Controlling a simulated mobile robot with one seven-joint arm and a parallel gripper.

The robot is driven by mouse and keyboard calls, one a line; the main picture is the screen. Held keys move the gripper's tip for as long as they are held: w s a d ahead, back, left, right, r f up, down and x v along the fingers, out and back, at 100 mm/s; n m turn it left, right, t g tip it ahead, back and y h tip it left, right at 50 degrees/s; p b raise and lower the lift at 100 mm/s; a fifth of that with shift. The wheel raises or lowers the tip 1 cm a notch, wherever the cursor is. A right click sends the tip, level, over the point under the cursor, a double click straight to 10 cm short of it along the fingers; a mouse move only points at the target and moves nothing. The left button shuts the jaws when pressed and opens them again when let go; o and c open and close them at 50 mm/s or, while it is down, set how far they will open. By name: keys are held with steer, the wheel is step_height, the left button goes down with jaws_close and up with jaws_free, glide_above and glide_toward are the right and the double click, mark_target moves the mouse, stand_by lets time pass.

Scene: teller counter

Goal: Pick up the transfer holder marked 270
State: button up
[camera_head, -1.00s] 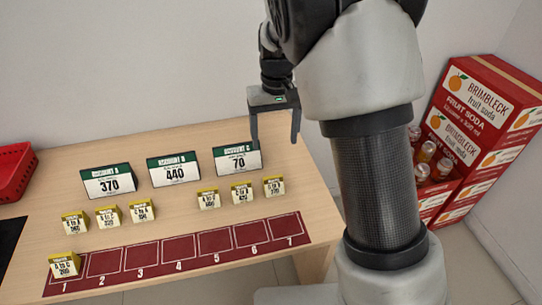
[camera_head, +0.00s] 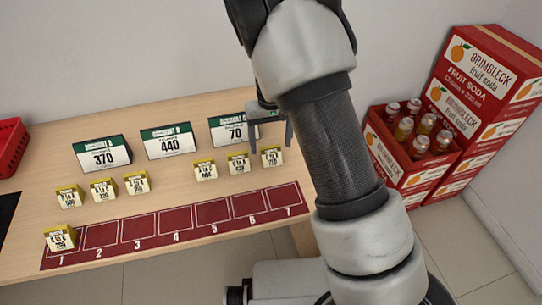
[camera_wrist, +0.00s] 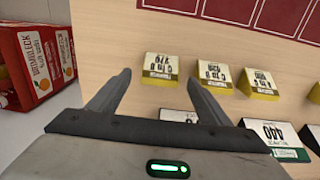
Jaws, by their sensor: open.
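A small yellow-and-white transfer holder (camera_head: 271,156) stands at the right end of the right-hand row on the counter. Its number seems to read 270, though the print is small. In the wrist view this holder (camera_wrist: 160,69) appears upside down, between and just beyond the fingertips. My gripper (camera_head: 271,142) is open and empty, above and behind the holder in the head view. It also shows in the wrist view (camera_wrist: 160,78), with one finger to each side of the holder's image. I cannot see any contact.
Two similar holders (camera_head: 238,163) (camera_head: 205,170) stand close to its left. Soda crates (camera_head: 410,150) stand right of the counter.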

mark_target(271, 150)
step_height(271, 150, down, 4)
steer(key=shift+s+f+b, duration=0.1)
steer(key=shift+f+b, duration=0.05)
steer(key=shift+b, duration=0.25)
steer(key=c, duration=1.1)
steer(key=shift+c, duration=0.2)
